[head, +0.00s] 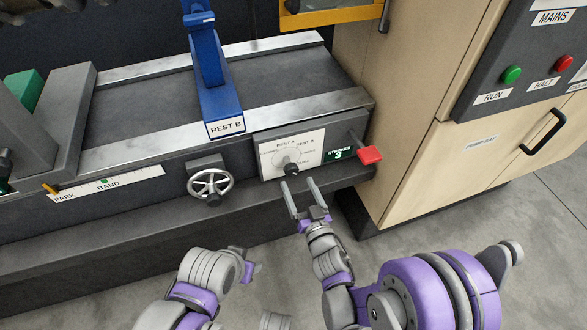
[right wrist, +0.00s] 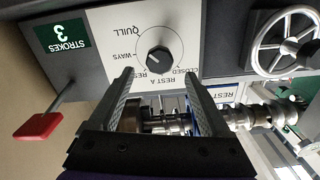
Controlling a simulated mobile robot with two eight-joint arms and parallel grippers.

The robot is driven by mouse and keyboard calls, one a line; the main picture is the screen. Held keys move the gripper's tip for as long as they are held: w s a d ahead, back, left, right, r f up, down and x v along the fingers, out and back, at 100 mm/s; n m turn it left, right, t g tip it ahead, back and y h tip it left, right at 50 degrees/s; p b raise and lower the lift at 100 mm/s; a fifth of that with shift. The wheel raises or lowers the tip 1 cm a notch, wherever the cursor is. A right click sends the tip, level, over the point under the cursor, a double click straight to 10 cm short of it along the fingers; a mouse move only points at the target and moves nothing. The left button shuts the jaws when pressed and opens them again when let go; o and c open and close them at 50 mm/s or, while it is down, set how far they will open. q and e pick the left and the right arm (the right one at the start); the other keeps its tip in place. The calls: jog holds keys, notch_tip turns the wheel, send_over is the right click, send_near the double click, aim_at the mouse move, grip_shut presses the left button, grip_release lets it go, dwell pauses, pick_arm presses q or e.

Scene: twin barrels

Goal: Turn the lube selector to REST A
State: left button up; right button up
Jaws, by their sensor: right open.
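The lube selector is a black knob (head: 291,168) on a white plate (head: 307,148) low on the machine's front. The right wrist view shows the knob (right wrist: 158,60) upside down, with QUILL, WAYS, REST A, CLOSED and a partly hidden REST label around it. A small white mark is on the knob; its exact direction is hard to tell. My right gripper (head: 299,184) is open and empty, fingers pointing at the knob from just in front and below. In the wrist view its fingers (right wrist: 158,95) are apart, short of the knob. My left arm's end is low in the head view; its fingers are not clear.
A red lever (head: 370,154) sticks out right of the plate, beside the green STROKES 3 sign (head: 339,154). A handwheel (head: 210,183) is to the left. A blue REST B stand (head: 222,112) stands above. A cabinet with RUN and HALT buttons is at right.

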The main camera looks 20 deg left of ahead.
aim_at(293, 172)
jog(key=x, duration=0.7)
jog(key=shift+w, duration=0.1)
grip_shut()
